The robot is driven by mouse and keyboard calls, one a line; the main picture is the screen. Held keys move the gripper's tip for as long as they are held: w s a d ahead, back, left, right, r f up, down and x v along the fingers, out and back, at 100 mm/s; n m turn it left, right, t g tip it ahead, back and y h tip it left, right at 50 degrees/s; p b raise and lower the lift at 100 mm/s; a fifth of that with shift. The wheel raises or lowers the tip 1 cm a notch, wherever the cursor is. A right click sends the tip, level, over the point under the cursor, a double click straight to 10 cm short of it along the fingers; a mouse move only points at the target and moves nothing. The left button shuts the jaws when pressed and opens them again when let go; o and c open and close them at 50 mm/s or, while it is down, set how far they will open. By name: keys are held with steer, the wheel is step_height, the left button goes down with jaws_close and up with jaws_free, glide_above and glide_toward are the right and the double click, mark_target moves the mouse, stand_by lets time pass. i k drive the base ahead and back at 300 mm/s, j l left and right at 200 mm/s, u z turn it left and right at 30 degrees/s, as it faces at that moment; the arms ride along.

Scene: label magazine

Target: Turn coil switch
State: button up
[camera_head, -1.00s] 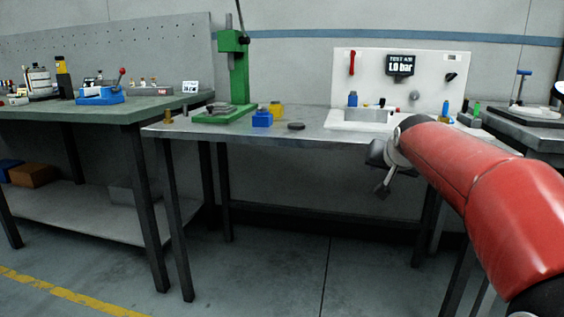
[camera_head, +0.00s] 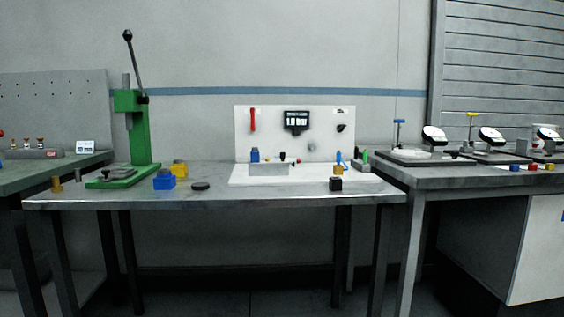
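A white test panel (camera_head: 270,140) stands upright at the back of the middle metal table (camera_head: 215,190). It carries a red handle (camera_head: 252,119) at its left, a dark display (camera_head: 297,120) in the middle and a small black knob (camera_head: 341,128) under a small label at its right. The label is too small to read, and I cannot tell for sure which part is the coil switch. My gripper and arm are not in view.
A green lever press (camera_head: 140,135) stands at the table's left. Blue (camera_head: 164,181) and yellow (camera_head: 179,169) blocks, a dark disc (camera_head: 200,186) and a black block (camera_head: 336,184) sit near the front. A right-hand bench (camera_head: 450,178) holds scales. The table's front middle is clear.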

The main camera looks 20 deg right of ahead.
mark_target(340, 128)
steer(key=i+l+z, duration=0.1)
steer(key=i, duration=0.3)
steer(key=i+l+z, duration=0.1)
steer(key=i+l, duration=0.2)
steer(key=i, duration=0.15)
